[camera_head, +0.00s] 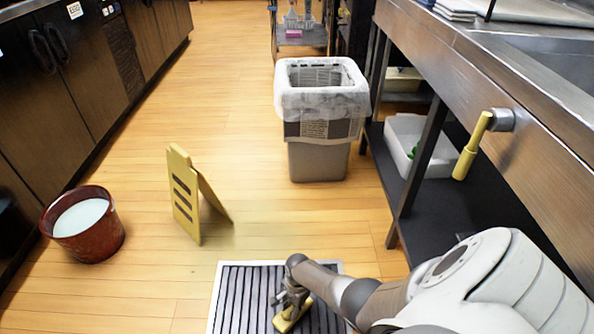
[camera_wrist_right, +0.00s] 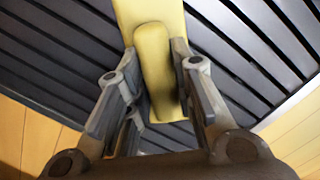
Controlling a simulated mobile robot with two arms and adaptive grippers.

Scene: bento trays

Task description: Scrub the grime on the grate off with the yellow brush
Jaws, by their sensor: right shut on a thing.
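The grate (camera_head: 240,290) is a dark slatted panel with a pale frame, set on the floor at the bottom middle of the head view. Its dark slats (camera_wrist_right: 50,60) fill much of the right wrist view. My right gripper (camera_head: 288,298) is over the grate and shut on the yellow brush (camera_head: 292,316). In the right wrist view the brush handle (camera_wrist_right: 154,70) stands between the two fingers, and its wider yellow head lies beyond, against or just above the slats. I cannot make out grime on the visible slats. My left gripper is not in view.
A yellow floor sign (camera_head: 184,195) stands left of centre. A red bucket (camera_head: 84,226) with pale liquid is at the left. A lined bin (camera_head: 320,110) stands behind the grate. A steel counter (camera_head: 480,80) with a lower shelf runs along the right. Open wooden floor lies between.

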